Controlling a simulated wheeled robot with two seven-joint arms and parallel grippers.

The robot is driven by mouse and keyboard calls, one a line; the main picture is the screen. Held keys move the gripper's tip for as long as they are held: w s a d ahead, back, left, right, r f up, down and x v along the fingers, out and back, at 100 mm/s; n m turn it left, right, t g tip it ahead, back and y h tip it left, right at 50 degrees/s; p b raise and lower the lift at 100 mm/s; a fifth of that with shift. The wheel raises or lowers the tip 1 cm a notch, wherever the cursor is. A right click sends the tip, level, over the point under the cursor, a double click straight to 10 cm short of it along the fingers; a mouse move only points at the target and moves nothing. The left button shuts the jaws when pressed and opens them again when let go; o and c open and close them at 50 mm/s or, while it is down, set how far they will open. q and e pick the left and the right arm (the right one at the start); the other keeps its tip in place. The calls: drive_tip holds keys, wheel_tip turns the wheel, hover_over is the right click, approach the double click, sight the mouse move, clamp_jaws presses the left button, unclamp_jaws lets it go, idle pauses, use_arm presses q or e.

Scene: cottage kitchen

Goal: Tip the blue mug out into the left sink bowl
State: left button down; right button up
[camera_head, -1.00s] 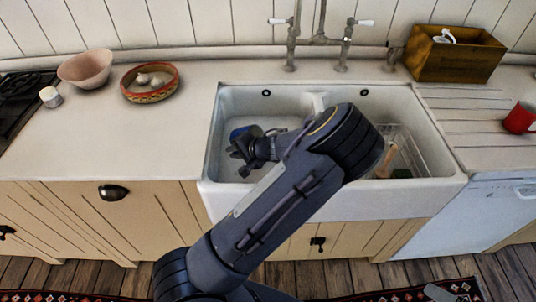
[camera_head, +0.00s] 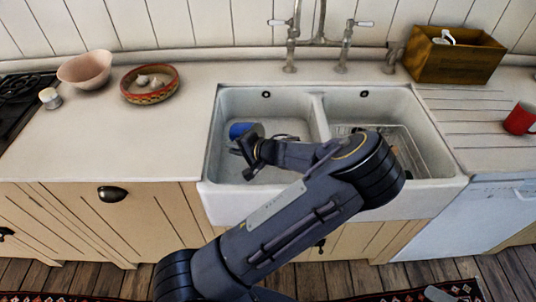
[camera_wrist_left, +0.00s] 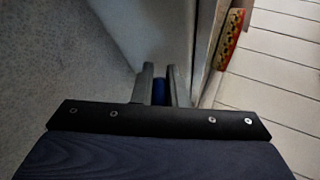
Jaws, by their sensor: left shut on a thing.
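The blue mug (camera_head: 237,130) is in the head view, inside the left sink bowl (camera_head: 285,104), near that bowl's left wall. It looks tipped on its side, but its mouth and contents cannot be made out. My left gripper (camera_head: 243,148) reaches into the left bowl from the right and is shut on the mug. In the left wrist view a small blue part of the mug (camera_wrist_left: 159,91) shows between the two fingers. The gripper hides the mug's lower part.
The right sink bowl (camera_head: 365,97) holds a wire rack (camera_head: 415,150), partly behind my arm. Taps (camera_head: 343,50) stand behind the sink. A patterned bowl (camera_head: 150,97) and a pink bowl (camera_head: 85,68) sit on the left counter. A red mug (camera_head: 520,118) and wooden box (camera_head: 455,58) are right.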

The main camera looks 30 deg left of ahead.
use_arm(q)
drive_tip(key=shift+d+r+y, duration=0.2)
drive_tip(key=shift+y, duration=0.2)
drive_tip(key=shift+d+r+y+b, duration=0.15)
drive_tip(key=shift+d+y+b, duration=0.15)
drive_tip(key=shift+y+b, duration=0.15)
drive_tip(key=shift+d+r+y, duration=0.55)
drive_tip(key=shift+d+r, duration=0.1)
drive_tip(key=shift+r, duration=0.25)
drive_tip(key=shift+r+y, duration=0.3)
drive_tip(key=shift+r, duration=0.05)
drive_tip(key=shift+a+r, duration=0.15)
drive_tip(key=shift+r, duration=0.35)
wheel_tip(320, 180, up, 3)
drive_tip(key=shift+f+y+b, duration=0.1)
drive_tip(key=shift+y+b, duration=0.2)
drive_tip(key=shift+y, duration=0.7)
drive_tip(key=shift+a+r, duration=0.1)
drive_tip(key=shift+r, duration=0.15)
drive_tip(key=shift+r, duration=0.1)
